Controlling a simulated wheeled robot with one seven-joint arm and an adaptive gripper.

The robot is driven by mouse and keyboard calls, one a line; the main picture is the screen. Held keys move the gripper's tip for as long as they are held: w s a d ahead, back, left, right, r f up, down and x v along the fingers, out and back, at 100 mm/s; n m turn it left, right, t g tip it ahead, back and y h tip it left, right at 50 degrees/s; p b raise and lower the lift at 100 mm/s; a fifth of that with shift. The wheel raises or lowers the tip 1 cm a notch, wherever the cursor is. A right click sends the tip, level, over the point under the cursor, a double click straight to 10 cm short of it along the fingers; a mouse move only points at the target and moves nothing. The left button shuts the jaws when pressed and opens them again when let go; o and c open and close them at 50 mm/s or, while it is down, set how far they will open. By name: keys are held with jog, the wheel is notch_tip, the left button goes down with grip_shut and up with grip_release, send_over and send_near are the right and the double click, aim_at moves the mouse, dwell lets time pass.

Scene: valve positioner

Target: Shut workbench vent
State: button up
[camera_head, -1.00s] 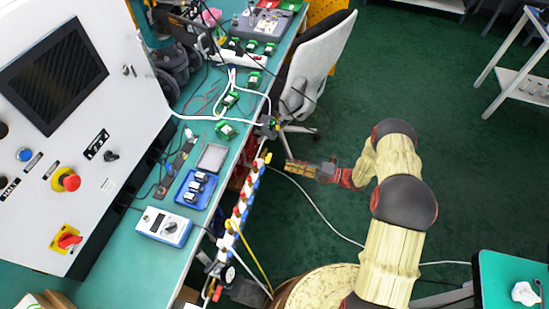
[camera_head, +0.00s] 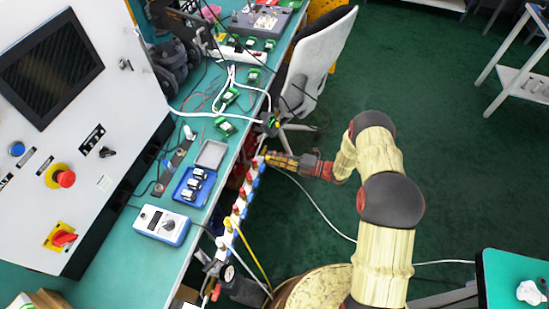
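A narrow valve manifold (camera_head: 239,207) runs along the workbench's front edge, with red, white, blue and yellow parts. I cannot tell which of its fittings is the vent. My gripper (camera_head: 271,159) is at the manifold's far end, by a small yellow part, with its fingers pointing left. It overlaps that end in the picture; I cannot tell whether it touches. The fingers are too small to show whether they are open or shut, and the yellow part is partly hidden behind them.
The green workbench (camera_head: 128,262) holds a blue tray (camera_head: 180,199), a blue-white meter (camera_head: 161,226) and cables. A grey control panel (camera_head: 98,95) stands at left. A white chair (camera_head: 318,60) is just beyond my gripper.

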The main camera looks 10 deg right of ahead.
jog(key=shift+c, duration=0.6)
grip_shut()
jog(key=shift+n+b, duration=1.45)
jog(key=shift+n, duration=7.45)
